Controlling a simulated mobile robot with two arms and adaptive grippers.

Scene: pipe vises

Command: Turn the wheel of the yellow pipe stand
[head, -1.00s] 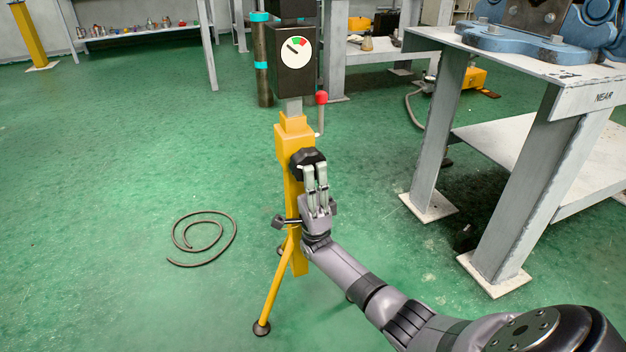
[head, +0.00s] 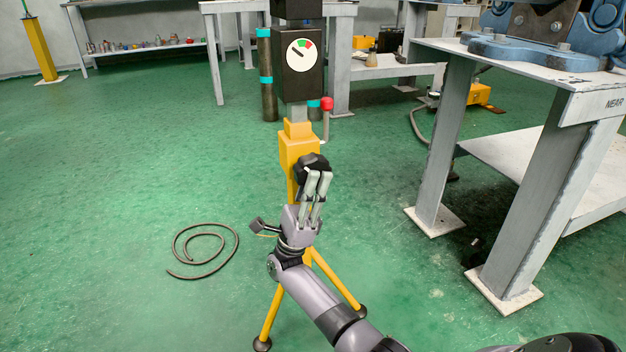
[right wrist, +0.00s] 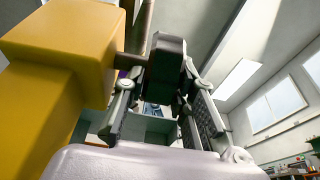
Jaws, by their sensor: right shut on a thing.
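The yellow pipe stand (head: 298,146) stands upright on splayed legs in the middle of the head view. Its black wheel (head: 312,166) sits on the front of the yellow body. My right gripper (head: 318,178) is at the wheel, its fingers shut on it and covering part of it. In the right wrist view the dark wheel (right wrist: 166,65) lies between the two fingers, beside the yellow body (right wrist: 62,50). A short shaft joins wheel and body. My left gripper is in neither view.
A black box with a dial gauge (head: 300,56) tops the stand, with a red-knobbed lever (head: 327,104) to its right. A grey workbench (head: 575,110) stands at right. A coiled hose (head: 205,250) lies on the open green floor at left.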

